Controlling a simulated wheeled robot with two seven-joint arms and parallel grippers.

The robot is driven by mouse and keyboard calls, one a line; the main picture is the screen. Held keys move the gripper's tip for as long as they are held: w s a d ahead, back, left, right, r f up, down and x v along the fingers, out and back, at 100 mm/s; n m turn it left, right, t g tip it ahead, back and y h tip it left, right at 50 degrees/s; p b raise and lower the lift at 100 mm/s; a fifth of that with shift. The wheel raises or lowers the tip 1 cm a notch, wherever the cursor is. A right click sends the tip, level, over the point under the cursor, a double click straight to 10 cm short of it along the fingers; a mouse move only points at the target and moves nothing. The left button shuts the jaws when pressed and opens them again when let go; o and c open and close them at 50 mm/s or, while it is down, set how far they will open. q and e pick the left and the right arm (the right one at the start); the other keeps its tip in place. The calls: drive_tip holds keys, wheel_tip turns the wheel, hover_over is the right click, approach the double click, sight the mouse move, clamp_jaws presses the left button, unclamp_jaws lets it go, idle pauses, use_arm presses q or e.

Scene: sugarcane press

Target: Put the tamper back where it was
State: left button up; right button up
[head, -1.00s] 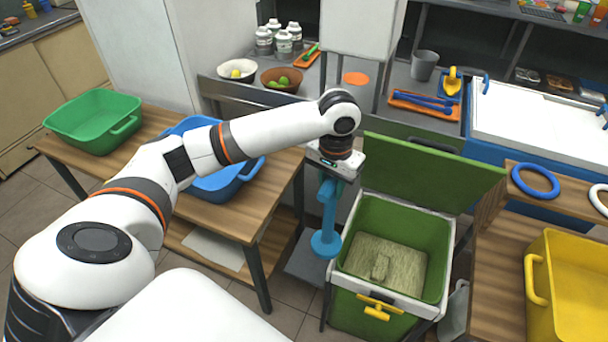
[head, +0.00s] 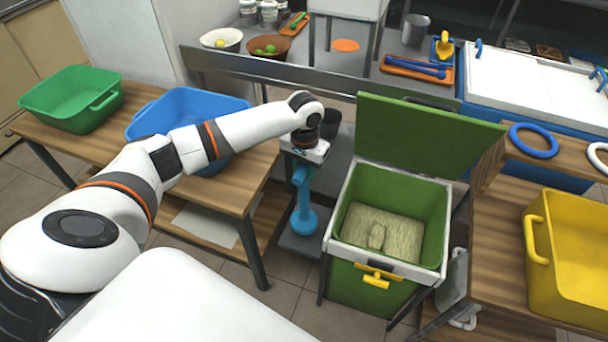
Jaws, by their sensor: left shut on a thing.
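The tamper (head: 304,220) is light blue, with an upright handle and a round disc foot at the bottom. My left gripper (head: 302,172) is shut on the top of its handle and points down. The tamper hangs upright in the gap between the wooden table and the green bin, in front of a low grey shelf (head: 300,244). I cannot tell whether its foot touches that shelf. My right gripper is not in view.
The open green bin (head: 345,258) with pale fibrous material stands just right of the tamper. The wooden table (head: 236,192) with blue (head: 225,104) and green (head: 72,118) tubs is left. A dark cup (head: 331,122) stands behind my gripper. A yellow tub (head: 570,290) is at the right.

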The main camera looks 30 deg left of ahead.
use_arm(q)
drive_tip(key=shift+f, duration=1.05)
drive_tip(key=o, duration=1.1)
drive_tip(key=shift+f, duration=0.15)
wheel_tip(320, 180, up, 12)
drive_tip(key=shift+r+p, duration=0.2)
drive_tip(key=shift+p, duration=0.1)
